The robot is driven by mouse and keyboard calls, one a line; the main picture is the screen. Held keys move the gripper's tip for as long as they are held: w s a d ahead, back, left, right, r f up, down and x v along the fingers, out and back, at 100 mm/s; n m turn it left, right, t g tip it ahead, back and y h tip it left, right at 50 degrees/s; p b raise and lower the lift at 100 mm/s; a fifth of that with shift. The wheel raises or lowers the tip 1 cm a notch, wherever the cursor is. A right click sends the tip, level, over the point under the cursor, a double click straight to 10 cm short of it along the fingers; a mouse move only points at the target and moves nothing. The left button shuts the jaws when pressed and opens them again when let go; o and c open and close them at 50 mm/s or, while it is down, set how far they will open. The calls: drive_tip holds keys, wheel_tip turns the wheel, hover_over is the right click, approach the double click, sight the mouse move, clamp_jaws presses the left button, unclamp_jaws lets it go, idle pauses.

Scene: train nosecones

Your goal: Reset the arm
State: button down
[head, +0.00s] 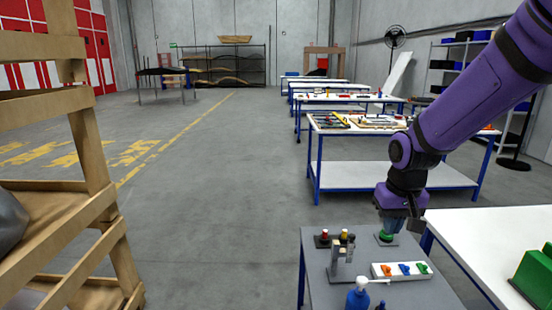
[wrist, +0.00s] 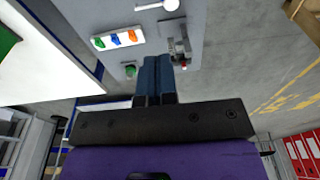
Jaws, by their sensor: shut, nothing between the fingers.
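My purple arm reaches in from the upper right of the head view. My gripper (head: 392,222) points down over the small grey table, just above or behind a green button (head: 387,238) on a grey base. The head view does not show whether they touch. In the wrist view my gripper's two dark blue fingers (wrist: 164,62) lie side by side, shut and empty. The green button (wrist: 130,71) shows to their left there, apart from them.
The grey table (head: 318,262) also holds a white panel (head: 400,271) with coloured switches, a grey fixture (head: 342,258) and a blue bottle (head: 357,294). A white table (head: 490,235) stands close at right, a wooden rack (head: 95,170) at left. The middle floor is clear.

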drive_tip(key=s+d+r+t, duration=0.2)
drive_tip(key=s+r, duration=0.5)
drive_tip(key=s, duration=0.3)
drive_tip(key=s+d+r+t, duration=0.1)
drive_tip(key=s+d+r, duration=0.1)
drive_tip(key=s+r, duration=0.6)
drive_tip(key=s, duration=0.3)
drive_tip(key=shift+d+t, duration=0.3)
drive_tip(key=shift+t, duration=0.1)
